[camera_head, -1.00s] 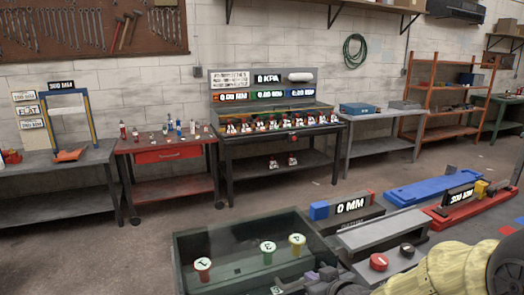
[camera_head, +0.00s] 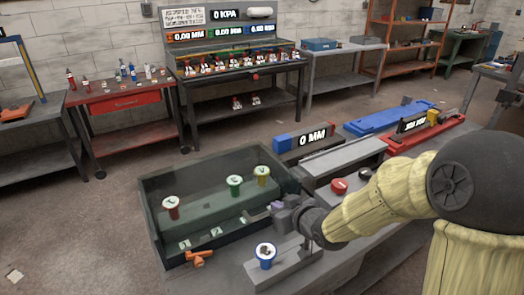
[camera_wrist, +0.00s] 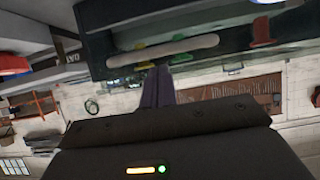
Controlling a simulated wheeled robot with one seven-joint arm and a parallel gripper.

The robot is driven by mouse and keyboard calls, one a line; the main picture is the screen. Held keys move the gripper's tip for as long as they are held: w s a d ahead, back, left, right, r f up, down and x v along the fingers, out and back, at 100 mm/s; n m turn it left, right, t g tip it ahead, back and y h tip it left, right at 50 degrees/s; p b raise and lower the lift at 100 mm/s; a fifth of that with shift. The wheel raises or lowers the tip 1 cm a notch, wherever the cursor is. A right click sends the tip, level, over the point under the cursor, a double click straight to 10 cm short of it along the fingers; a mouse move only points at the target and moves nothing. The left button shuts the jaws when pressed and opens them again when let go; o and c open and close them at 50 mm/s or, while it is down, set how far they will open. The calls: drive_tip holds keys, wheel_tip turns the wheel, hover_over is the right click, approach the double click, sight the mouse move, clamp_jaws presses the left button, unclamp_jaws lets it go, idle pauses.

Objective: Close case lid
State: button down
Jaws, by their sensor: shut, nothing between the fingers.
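The case (camera_head: 151,222) is a dark green box on the bench, left of my arm in the head view. A see-through panel (camera_head: 205,168) shows along its far side; I cannot clearly tell its angle. My gripper (camera_head: 278,205) is shut and empty by the case's right end. In the wrist view its fingertips (camera_wrist: 158,72) are close to a pale bar (camera_wrist: 163,50) before the case; contact is unclear.
A red knob (camera_head: 339,186), a "0 MM" display (camera_head: 312,138) and a blue tray (camera_head: 390,117) are to the right. Open floor lies left of the case.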

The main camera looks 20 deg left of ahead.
drive_tip(key=s+d, duration=0.3)
drive_tip(key=s+d+f, duration=0.1)
drive_tip(key=s+d, duration=0.1)
drive_tip(key=shift+d, duration=0.2)
drive_tip(key=s+d+b, duration=0.1)
drive_tip(key=b, duration=0.3)
drive_tip(key=shift+d+f+b, duration=0.1)
drive_tip(key=shift+f+b, duration=0.2)
drive_tip(key=shift+f, duration=0.05)
drive_tip(key=shift+s+r, duration=0.1)
drive_tip(key=shift+s, duration=0.25)
